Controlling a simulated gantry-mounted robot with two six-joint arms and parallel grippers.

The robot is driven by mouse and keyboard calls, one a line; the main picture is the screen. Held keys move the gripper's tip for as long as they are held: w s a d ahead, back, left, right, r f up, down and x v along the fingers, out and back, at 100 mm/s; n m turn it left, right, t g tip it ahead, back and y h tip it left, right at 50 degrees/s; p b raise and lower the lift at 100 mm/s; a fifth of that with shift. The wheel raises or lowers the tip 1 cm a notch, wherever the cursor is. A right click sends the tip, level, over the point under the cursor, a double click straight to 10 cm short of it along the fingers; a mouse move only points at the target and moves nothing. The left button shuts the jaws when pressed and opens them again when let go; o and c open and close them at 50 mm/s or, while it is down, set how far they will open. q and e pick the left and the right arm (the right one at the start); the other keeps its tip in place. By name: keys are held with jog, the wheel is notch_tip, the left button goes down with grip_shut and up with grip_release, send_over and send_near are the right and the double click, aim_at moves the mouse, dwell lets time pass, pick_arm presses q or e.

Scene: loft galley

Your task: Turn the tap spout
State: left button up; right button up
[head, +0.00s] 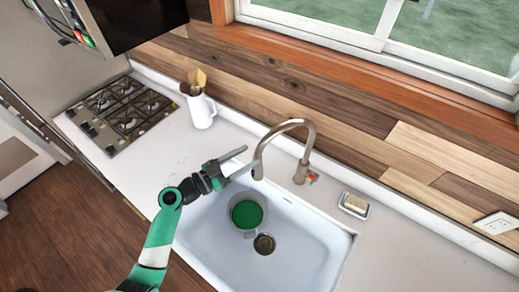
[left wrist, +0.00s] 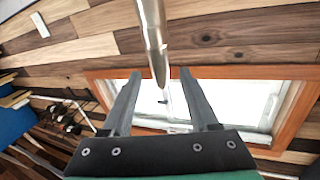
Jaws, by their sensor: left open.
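The tap spout (head: 294,124) is a brushed metal gooseneck that arches over the sink (head: 325,260), its free end hanging above the basin. Its base, with a small red mark, stands on the counter behind the sink. My left gripper (head: 249,159) is open at the left of the spout's free end, fingers pointing toward it. In the left wrist view, the metal spout (left wrist: 153,35) comes down from the top, and its end shows between the two open fingers (left wrist: 159,75). I cannot tell whether a finger touches it. My right gripper is not in view.
A green round dish (head: 247,214) lies in the sink near the drain (head: 264,243). A soap dish (head: 354,205) sits right of the tap. A white jug with utensils (head: 201,110) and a gas hob (head: 122,112) stand left. The counter at far right is clear.

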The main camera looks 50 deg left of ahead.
aim_at(256, 151)
pick_arm(q)
jog(key=w, duration=0.5)
jog(key=shift+w+d+r+p, duration=0.1)
jog(key=shift+w+d+p, duration=0.2)
jog(key=shift+d, duration=0.1)
grip_shut()
dwell(0.9)
